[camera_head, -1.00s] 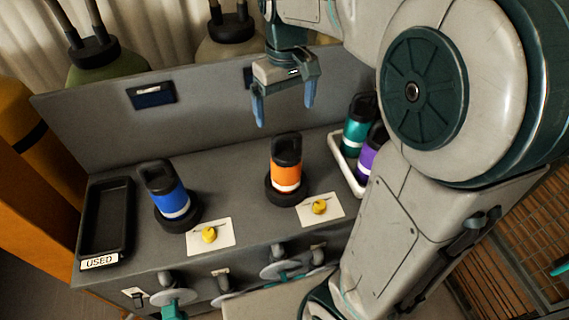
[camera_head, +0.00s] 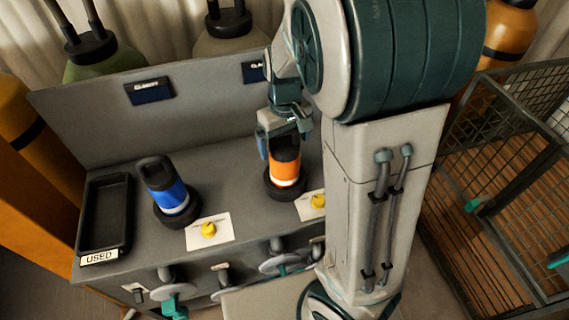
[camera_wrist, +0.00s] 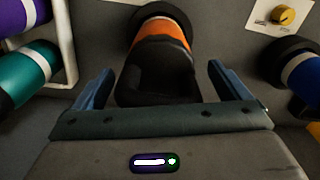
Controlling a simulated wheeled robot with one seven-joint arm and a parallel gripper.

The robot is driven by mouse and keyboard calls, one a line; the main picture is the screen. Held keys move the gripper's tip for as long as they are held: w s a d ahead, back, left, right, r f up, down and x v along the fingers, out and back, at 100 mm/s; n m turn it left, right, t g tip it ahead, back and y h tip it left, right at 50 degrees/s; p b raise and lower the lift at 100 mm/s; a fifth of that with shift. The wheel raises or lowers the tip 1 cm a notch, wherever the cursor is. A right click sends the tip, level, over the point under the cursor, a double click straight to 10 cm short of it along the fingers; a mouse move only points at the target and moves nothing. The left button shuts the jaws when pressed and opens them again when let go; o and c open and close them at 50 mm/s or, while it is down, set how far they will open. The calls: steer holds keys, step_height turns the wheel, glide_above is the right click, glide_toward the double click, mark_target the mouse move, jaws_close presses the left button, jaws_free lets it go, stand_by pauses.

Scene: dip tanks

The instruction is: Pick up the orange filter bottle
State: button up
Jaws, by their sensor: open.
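The orange filter bottle (camera_head: 285,169) stands upright in a round black holder (camera_head: 285,190) on the grey bench, with an orange body, a white band and a black looped cap. It also shows in the wrist view (camera_wrist: 162,44), with its black cap between my fingers. My gripper (camera_head: 283,142) is at the top of the bottle. In the wrist view my gripper (camera_wrist: 158,88) has its blue fingers apart, one on each side of the cap, with gaps visible. The head view partly hides the far finger.
A blue bottle (camera_head: 165,188) stands in its holder to the left, beside a black USED tray (camera_head: 105,215). Yellow knobs (camera_head: 208,229) sit on white plates in front. Teal (camera_wrist: 22,76) and purple (camera_wrist: 20,14) bottles lie left in the wrist view, by a white tray edge (camera_wrist: 66,45).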

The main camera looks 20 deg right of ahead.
steer(key=c, duration=1.9)
steer(key=shift+c, duration=0.2)
